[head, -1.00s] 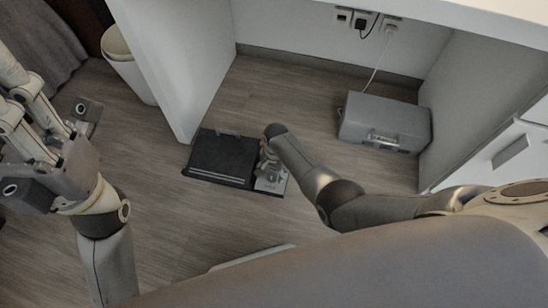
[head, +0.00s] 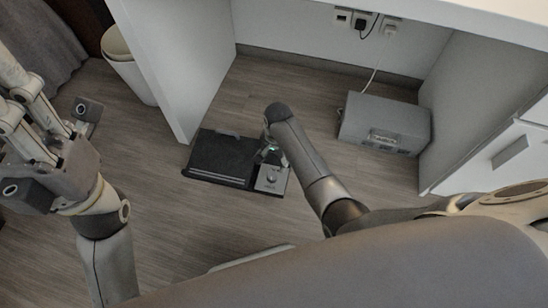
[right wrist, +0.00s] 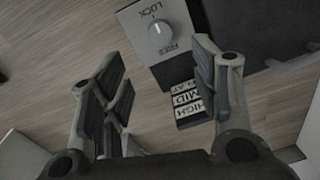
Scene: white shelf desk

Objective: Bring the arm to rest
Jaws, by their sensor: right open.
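My right gripper (right wrist: 158,75) is open and empty in the right wrist view, its fingers apart above the floor device. In the head view, my right wrist mostly hides this gripper (head: 271,156). The device has a flat black plate (head: 222,157) and a silver panel (head: 271,180) on its right side. Labels HIGH, MID and FLAT (right wrist: 186,100) show beside the right finger. My left gripper (head: 32,115) is at the left edge; its fingertips are unclear.
A grey box (head: 385,122) stands on the floor under the white desk, its cord running to wall sockets (head: 366,22). A white desk side panel (head: 175,65) and a white bin (head: 128,65) stand left. White drawers (head: 500,150) are right. Wooden floor around the device is clear.

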